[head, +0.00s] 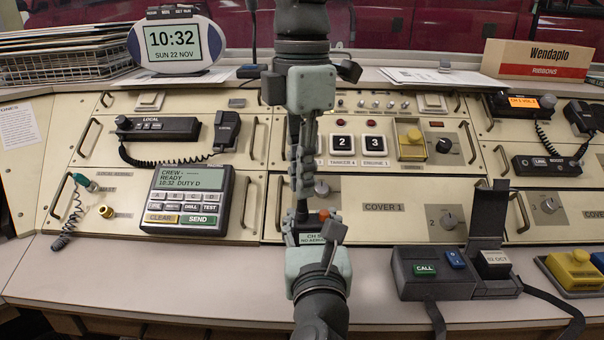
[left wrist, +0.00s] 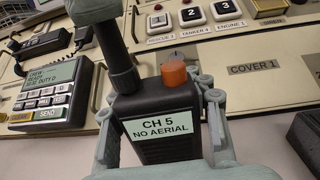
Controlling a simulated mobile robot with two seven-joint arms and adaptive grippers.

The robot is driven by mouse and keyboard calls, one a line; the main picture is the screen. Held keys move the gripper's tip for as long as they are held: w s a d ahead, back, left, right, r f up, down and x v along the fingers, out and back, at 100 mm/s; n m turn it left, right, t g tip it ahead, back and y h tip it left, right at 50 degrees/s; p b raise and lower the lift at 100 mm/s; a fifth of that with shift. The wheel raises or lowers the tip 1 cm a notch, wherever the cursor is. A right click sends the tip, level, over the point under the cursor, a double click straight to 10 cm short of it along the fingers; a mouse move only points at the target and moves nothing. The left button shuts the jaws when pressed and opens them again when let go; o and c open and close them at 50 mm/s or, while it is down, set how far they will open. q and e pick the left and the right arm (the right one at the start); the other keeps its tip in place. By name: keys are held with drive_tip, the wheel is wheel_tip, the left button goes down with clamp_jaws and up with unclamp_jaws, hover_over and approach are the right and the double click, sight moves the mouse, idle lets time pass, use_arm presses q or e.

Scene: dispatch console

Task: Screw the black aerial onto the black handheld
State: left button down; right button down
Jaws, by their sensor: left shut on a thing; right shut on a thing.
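The black handheld (head: 313,238) is upright in my left gripper (head: 309,226), with a finger on each side of it. In the left wrist view, the handheld (left wrist: 155,112) has an orange knob and a label or screen reading "CH 5 NO AERIAL". The black aerial (left wrist: 119,55) stands over the left of the handheld's top, with its wider lower end at or just on the socket. I cannot tell whether its thread is engaged. My right gripper (head: 302,180) is shut on the aerial from above, and its pale underside (left wrist: 95,10) hides the aerial's upper part.
Behind is the sloped console with a keypad terminal (head: 188,199), a corded radio (head: 158,128) and COVER 1 panel (head: 383,207). A dark box with a CALL button (head: 425,270) stands on the desk at right. The desk left of my left gripper is clear.

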drive_tip(key=m, duration=0.7)
drive_tip(key=shift+m, duration=0.3)
drive_tip(key=m, duration=0.3)
drive_tip(key=shift+s+f, duration=0.2)
drive_tip(key=shift+s, duration=0.05)
drive_tip(key=shift+a+m, duration=0.1)
drive_tip(key=shift+m, duration=0.6)
drive_tip(key=shift+w+r+m, duration=0.15)
drive_tip(key=shift+w+m, duration=0.05)
drive_tip(key=shift+m, duration=0.2)
drive_tip(key=c, duration=1.6)
unclamp_jaws()
drive_tip(key=shift+w+r, duration=0.1)
